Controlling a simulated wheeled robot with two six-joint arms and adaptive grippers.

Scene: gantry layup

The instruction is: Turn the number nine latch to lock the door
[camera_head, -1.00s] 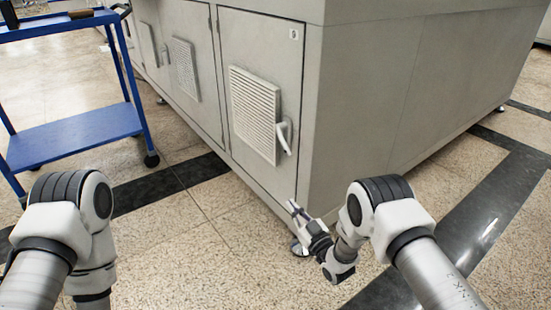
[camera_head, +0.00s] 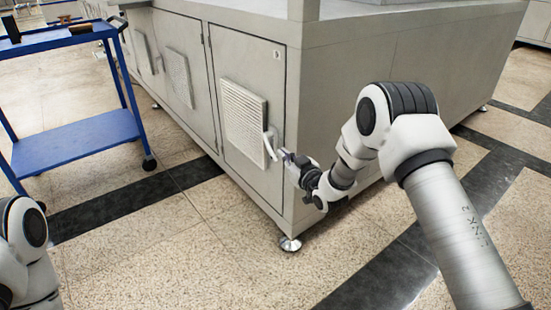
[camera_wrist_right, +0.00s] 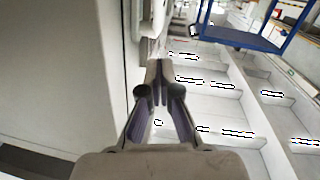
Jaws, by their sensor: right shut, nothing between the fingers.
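The door (camera_head: 250,165) with the small number label (camera_head: 276,54) is at the right end of the grey cabinet and looks closed. Its light-coloured latch handle (camera_head: 270,146) sits at the vent's right edge, tilted slightly off vertical. My right gripper (camera_head: 284,154) is shut and empty, close to the right of the handle; I cannot tell whether it touches. In the right wrist view my right gripper (camera_wrist_right: 161,95) shows its fingertips together beside the cabinet face (camera_wrist_right: 65,70). My left gripper is out of view; only part of my left arm shows.
A blue cart (camera_head: 75,143) stands on the left, with dark items on its top. The vent panel (camera_head: 244,122) is left of the handle. The cabinet's corner and foot (camera_head: 290,243) are below my right gripper. The floor in front is clear.

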